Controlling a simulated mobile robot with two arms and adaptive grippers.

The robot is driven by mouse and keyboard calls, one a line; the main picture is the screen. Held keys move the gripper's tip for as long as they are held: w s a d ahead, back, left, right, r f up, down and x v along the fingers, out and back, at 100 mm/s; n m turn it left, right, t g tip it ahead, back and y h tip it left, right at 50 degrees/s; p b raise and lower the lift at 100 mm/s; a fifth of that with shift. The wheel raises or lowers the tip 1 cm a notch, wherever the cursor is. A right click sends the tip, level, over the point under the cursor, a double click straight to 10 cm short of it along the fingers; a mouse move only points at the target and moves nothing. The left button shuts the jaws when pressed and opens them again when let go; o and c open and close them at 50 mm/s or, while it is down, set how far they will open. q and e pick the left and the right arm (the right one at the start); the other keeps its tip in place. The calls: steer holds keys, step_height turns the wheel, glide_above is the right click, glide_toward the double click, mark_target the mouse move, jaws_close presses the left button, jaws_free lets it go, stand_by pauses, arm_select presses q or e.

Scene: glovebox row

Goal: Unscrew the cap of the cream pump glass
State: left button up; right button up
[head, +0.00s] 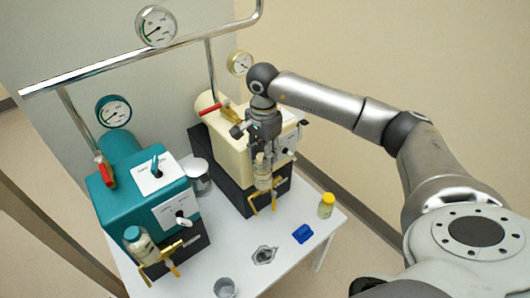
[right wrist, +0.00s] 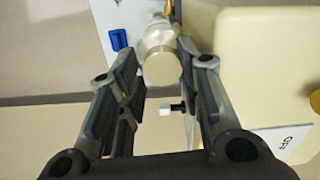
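The cream pump (head: 230,133) stands on the white table on a black base, to the right of the teal pump. Its glass (head: 263,177) hangs at the pump's front above brass clips. My right gripper (head: 265,150) points down just above this glass. In the right wrist view, the round beige cap (right wrist: 162,69) of the glass lies between the spread fingertips (right wrist: 158,58). A gap shows on the left finger's side; whether the right finger touches cannot be told. My left gripper is out of view.
The teal pump (head: 130,197) with its own glass (head: 138,242) is at left. Pipes with gauges run above.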

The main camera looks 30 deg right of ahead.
steer(key=shift+a, duration=0.35)
steer(key=m, duration=0.4)
steer(key=shift+a+r, duration=0.1)
steer(key=shift+a, duration=0.1)
steer(key=m+p, duration=0.1)
steer(key=m, duration=0.4)
steer(key=shift+d+r, duration=0.15)
steer(key=m+p, duration=0.1)
steer(key=m, duration=0.3)
steer(key=shift+m, duration=0.4)
steer(key=shift+w+d+m, duration=0.1)
steer(key=shift+d+m, duration=0.15)
steer(key=shift+m, duration=0.95)
steer(key=shift+a+m+p, duration=0.1)
steer(key=shift+m+p, duration=0.2)
steer(key=shift+m, duration=0.2)
steer(key=shift+a+f, duration=0.15)
steer(key=shift+f, duration=0.05)
steer(key=shift+c, duration=0.4)
